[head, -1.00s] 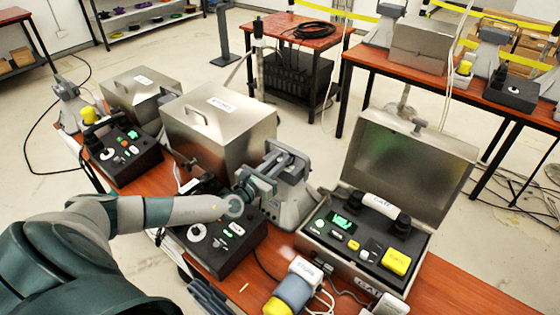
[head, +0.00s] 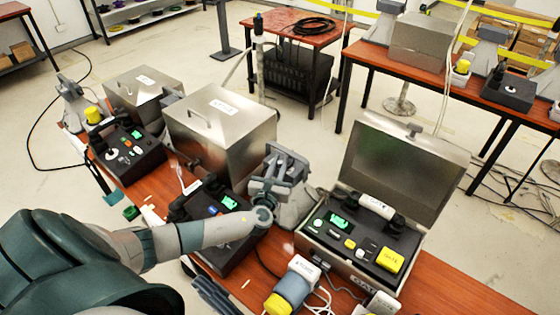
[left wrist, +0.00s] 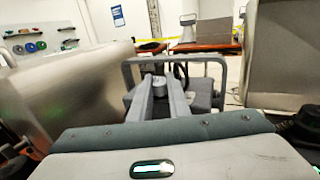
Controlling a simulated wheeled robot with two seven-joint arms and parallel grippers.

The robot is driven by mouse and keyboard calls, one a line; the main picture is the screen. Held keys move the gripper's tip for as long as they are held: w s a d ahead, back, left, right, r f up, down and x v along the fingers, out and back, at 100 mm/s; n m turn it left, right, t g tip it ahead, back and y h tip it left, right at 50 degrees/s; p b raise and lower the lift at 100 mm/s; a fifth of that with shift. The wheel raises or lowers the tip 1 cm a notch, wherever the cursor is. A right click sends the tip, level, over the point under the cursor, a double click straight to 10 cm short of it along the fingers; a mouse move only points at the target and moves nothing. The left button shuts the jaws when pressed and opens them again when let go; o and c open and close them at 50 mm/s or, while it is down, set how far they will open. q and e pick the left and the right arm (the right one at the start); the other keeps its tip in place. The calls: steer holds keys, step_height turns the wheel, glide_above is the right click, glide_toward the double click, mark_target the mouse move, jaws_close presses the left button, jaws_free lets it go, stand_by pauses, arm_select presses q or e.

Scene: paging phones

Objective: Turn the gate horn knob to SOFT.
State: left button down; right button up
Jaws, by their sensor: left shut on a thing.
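A grey horn unit (head: 299,202) stands on the wooden table between the closed metal box and the open GATE case (head: 402,170). My left gripper (head: 284,160) reaches over this horn. In the left wrist view my left gripper (left wrist: 160,92) has its two grey fingers close together, shut on a small round grey knob (left wrist: 159,82) between the fingertips. A grey tubular frame rises around the knob there. Knob markings are not readable, so I cannot tell its setting. My right gripper is not in view.
A black panel (head: 222,240) with a green display lies partly under my left forearm. A closed metal box (head: 235,135) stands behind it. A grey-and-yellow device (head: 290,285) and cables sit at the front. Another phone panel (head: 128,160) is at the left.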

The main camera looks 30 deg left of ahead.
arm_select(q)
steer(key=shift+r, duration=0.1)
steer(key=c, duration=1.7)
jaws_free()
steer(key=shift+o, duration=0.2)
steer(key=shift+s+d+f, duration=0.2)
steer(key=shift+s+d, duration=0.05)
steer(key=shift+s, duration=0.45)
steer(key=b+v, duration=0.4)
steer(key=v, duration=1.2)
steer(key=shift+b, duration=0.4)
